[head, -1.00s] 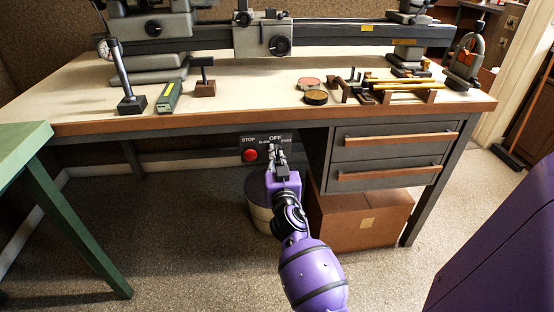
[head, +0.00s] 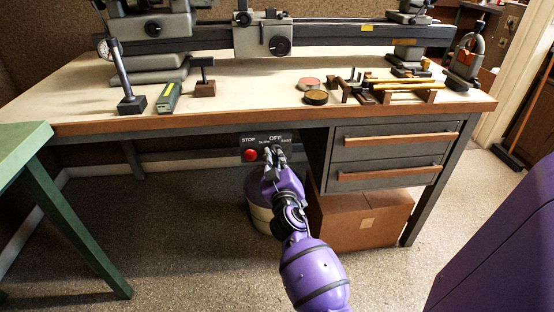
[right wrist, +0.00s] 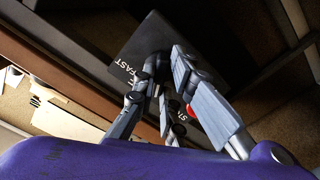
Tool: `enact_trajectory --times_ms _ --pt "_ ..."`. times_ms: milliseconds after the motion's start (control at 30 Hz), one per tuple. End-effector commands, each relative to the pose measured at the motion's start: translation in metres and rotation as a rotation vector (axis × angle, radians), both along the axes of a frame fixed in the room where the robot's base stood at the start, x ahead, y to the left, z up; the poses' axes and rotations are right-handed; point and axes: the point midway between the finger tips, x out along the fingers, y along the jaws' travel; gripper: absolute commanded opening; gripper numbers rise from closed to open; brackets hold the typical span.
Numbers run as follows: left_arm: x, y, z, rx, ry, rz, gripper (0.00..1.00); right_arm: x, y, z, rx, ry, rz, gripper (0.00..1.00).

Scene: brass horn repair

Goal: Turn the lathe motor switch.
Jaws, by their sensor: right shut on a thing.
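The dark lathe switch panel (head: 285,158) hangs under the bench's front edge. It bears the words STOP, OFF, SLOW and FAST and a red stop button (head: 250,155). My right gripper (head: 272,153) is at the panel, right of the red button and below the word OFF. It is shut on the motor switch, whose knob is mostly hidden by the fingers. In the right wrist view the fingers (right wrist: 163,75) close in front of the panel (right wrist: 152,35), tilted in that picture. The red button (right wrist: 194,109) shows behind a finger. My left gripper is not in view.
The lathe (head: 330,35) stands on the workbench (head: 240,100) above. A drawer unit (head: 390,155) is right of the panel, with a cardboard box (head: 365,220) below. A bucket (head: 259,205) stands behind my right arm. A green table (head: 20,145) is at left.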

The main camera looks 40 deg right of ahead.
Motion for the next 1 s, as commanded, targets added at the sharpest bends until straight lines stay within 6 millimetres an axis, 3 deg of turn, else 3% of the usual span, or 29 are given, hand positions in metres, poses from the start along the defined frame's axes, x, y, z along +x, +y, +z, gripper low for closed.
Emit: enact_trajectory --times_ms 400,867,900,1000 --pt "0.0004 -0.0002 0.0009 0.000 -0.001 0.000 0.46 -0.0002 0.0001 -0.0004 -0.145 0.089 0.000 0.00" --pt "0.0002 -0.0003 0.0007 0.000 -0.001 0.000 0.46 -0.0001 0.0002 -0.0005 -0.156 0.097 0.000 0.00" --pt "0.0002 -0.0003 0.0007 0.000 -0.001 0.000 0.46 -0.0001 0.0002 -0.0005 -0.156 0.097 0.000 0.12" --pt "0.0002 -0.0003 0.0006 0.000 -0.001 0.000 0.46 -0.0001 0.0002 -0.0005 -0.156 0.097 0.000 0.25"
